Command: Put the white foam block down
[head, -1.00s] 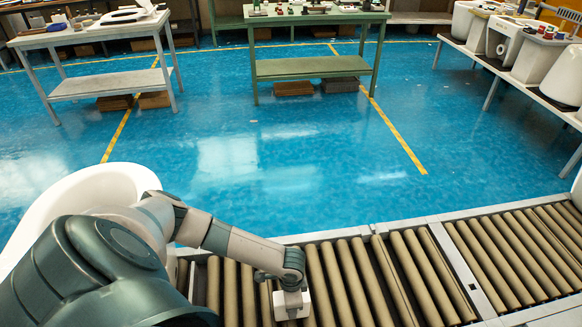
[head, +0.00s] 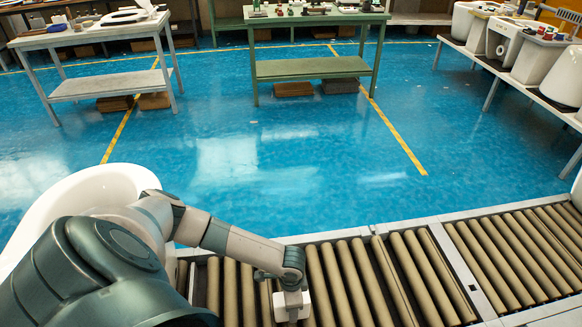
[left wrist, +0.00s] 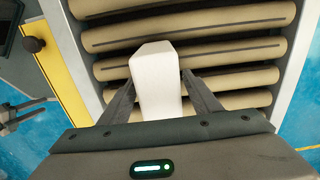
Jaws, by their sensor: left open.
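The white foam block (left wrist: 156,82) shows in the left wrist view between the two fingers of my left gripper (left wrist: 160,97). The fingers are open, with a narrow gap on each side of the block. The block appears to stand on the conveyor rollers (left wrist: 185,48). In the head view the block (head: 292,306) is a small white piece at the lower middle, directly below my left wrist, over the rollers. The fingers cannot be made out there.
The roller conveyor has a grey metal side rail (head: 340,233) along its far side. A white tub-like piece (head: 75,190) is at the left, partly behind my arm. A yellow panel with a dark knob (left wrist: 33,44) is left in the wrist view. Blue floor (head: 290,160) lies beyond.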

